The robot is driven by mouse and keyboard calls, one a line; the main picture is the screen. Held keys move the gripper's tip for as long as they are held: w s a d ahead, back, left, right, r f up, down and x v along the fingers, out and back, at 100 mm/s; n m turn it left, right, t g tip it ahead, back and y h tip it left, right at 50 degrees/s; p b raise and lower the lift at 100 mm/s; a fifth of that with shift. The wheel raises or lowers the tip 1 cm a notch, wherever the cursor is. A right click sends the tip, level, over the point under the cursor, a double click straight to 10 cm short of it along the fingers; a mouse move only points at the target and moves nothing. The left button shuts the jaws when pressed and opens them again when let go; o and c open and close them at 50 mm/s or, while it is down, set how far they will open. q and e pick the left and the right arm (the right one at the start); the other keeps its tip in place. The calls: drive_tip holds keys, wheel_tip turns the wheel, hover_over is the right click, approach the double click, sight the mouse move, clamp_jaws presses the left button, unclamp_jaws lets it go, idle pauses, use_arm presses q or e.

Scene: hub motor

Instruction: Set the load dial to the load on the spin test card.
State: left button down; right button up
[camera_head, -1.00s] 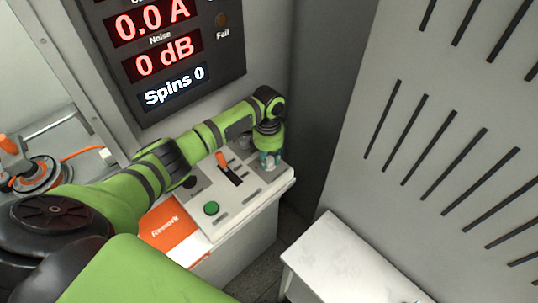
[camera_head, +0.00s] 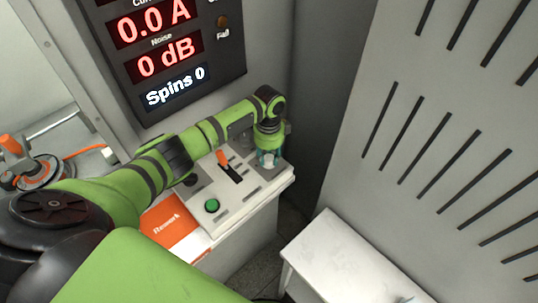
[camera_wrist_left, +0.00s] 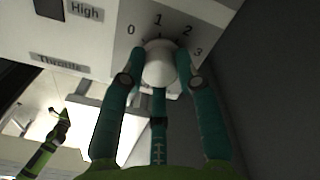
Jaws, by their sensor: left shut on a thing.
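The load dial is a round white knob (camera_wrist_left: 160,65) with the numbers 0, 1, 2 and 3 around its far side, seen in the left wrist view. My left gripper (camera_wrist_left: 158,85) has its teal fingers around the knob and is shut on it. The knob's pointer is not clear enough to read a setting. In the head view my left gripper (camera_head: 268,158) points down at the far right end of the control panel (camera_head: 250,193), hiding the dial. I cannot make out the spin test card. My right gripper is not in view.
The panel also has an orange-handled lever (camera_head: 223,160) and a green button (camera_head: 212,205). An orange Rework sign (camera_head: 168,226) is at its left. A display (camera_head: 165,60) reads 0.0 A, 0 dB, Spins 0. A white table (camera_head: 345,260) stands at right.

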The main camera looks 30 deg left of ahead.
sight(268, 156)
use_arm(q)
drive_tip(key=c, duration=0.9)
unclamp_jaws()
wheel_tip(268, 156, up, 12)
drive_tip(key=shift+a, duration=0.15)
drive_tip(key=shift+w, duration=0.1)
